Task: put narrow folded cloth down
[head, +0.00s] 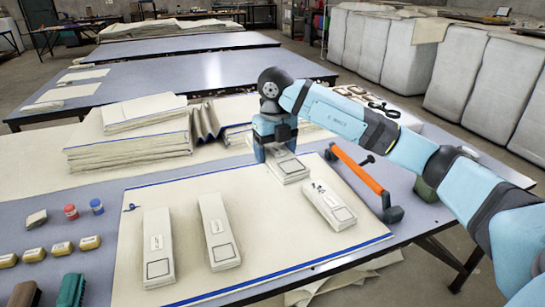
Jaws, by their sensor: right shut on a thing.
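My right gripper (276,150) comes in from the right, pointing down, and is shut on a narrow folded cloth (291,169). That cloth is cream with a dark outlined patch. It is at the back edge of a large cream cloth (270,268) with blue edges; I cannot tell if it touches the surface. Three similar narrow folded cloths lie on the large cloth: one at the left (158,250), one in the middle (218,232) and one at the right (330,206). The fingertips are partly hidden. My left gripper is not in view.
Stacked folded cloths (130,145) stand behind on the table. An orange-handled tool (360,172) lies close right of the held cloth. Small colored spools, several yellowish blocks and brushes (70,290) are at the left. Bare large cloth shows between the narrow cloths.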

